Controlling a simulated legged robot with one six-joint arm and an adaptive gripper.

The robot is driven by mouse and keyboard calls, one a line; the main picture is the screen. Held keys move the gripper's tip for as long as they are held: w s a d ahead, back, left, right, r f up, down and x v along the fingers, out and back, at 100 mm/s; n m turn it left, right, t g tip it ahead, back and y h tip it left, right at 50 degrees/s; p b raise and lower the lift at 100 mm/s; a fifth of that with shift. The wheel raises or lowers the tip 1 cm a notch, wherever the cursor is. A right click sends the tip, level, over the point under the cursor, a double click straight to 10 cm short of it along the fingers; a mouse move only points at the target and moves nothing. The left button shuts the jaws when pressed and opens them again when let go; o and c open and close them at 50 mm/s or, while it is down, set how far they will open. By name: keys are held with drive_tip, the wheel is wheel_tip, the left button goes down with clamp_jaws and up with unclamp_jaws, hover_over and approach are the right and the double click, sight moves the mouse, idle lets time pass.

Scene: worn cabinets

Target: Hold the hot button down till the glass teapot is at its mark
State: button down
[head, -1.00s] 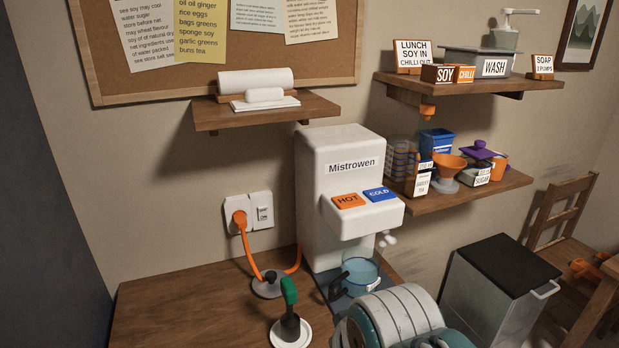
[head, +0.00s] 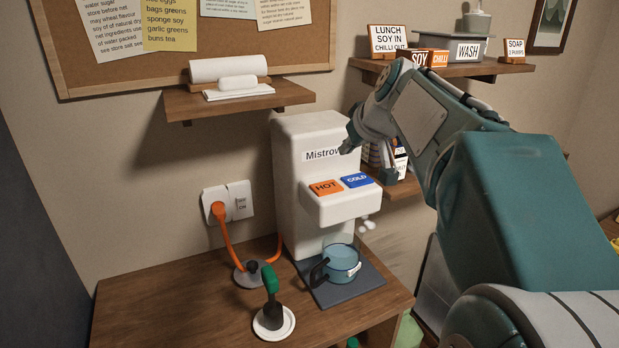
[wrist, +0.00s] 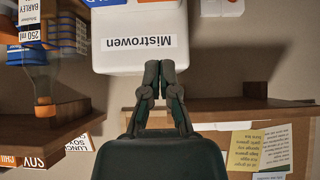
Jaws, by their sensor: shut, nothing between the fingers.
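The orange hot button (head: 326,187) sits on the front ledge of the white Mistrowen dispenser (head: 298,150), beside the blue cold button (head: 357,180). The glass teapot (head: 342,262), with a dark handle on its left, stands on the dark mat under the dispenser. Its water level and mark are too small to tell. My gripper (head: 347,148) is in front of the dispenser's upper right, above the buttons and apart from the hot one. In the wrist view my gripper (wrist: 160,66) is shut and empty, its tips by the Mistrowen label (wrist: 138,43).
A green-handled tool (head: 271,298) stands on a white dish at the counter's front. Shelves with boxes and signs (head: 468,50) lie behind my arm. The counter's left part is clear.

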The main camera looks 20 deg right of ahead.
drive_tip(key=shift+w, duration=0.1)
hover_over(324, 185)
drive_tip(key=s, duration=0.2)
wheel_tip(324, 185, down, 8)
drive_tip(key=shift+w+r, duration=0.1)
drive_tip(key=shift+r, duration=0.15)
wheel_tip(324, 185, down, 2)
drive_tip(key=shift+d+f, duration=0.1)
drive_tip(key=shift+f, duration=0.65)
